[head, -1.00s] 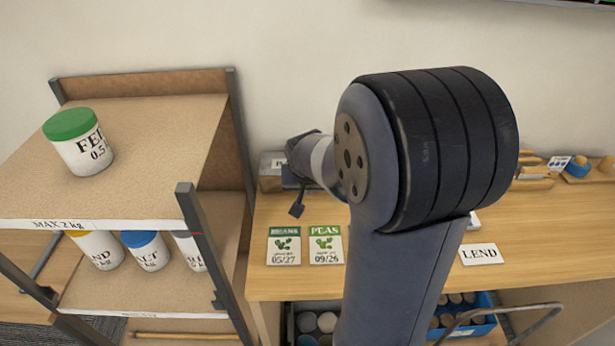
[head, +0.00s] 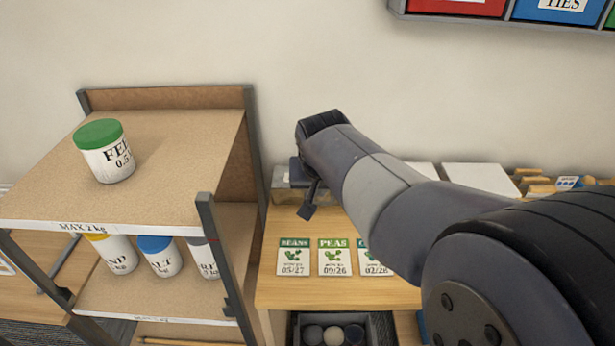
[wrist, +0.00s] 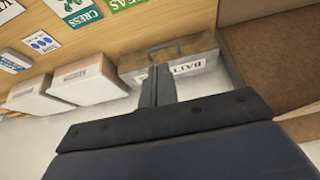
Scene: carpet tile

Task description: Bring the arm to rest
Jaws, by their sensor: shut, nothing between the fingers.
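My gripper (head: 307,211) is at the end of my arm, which reaches in from the right of the head view above the back of the wooden bench. Its fingers point down beside the seed packets. In the wrist view my gripper (wrist: 157,72) shows its fingers together, with nothing between them. Behind the fingertips in that view is a box with a handle and a label starting "BATT" (wrist: 200,68). Part of the bench is hidden behind my arm.
A shelf unit (head: 50,190) on the left holds a green-lidded tub (head: 106,160) on top and several tubs below. Seed packets for beans (head: 294,258) and peas (head: 334,258) lie on the bench (head: 280,294). White boxes (head: 480,178) stand at the back. Wall bins (head: 458,5) hang upper right.

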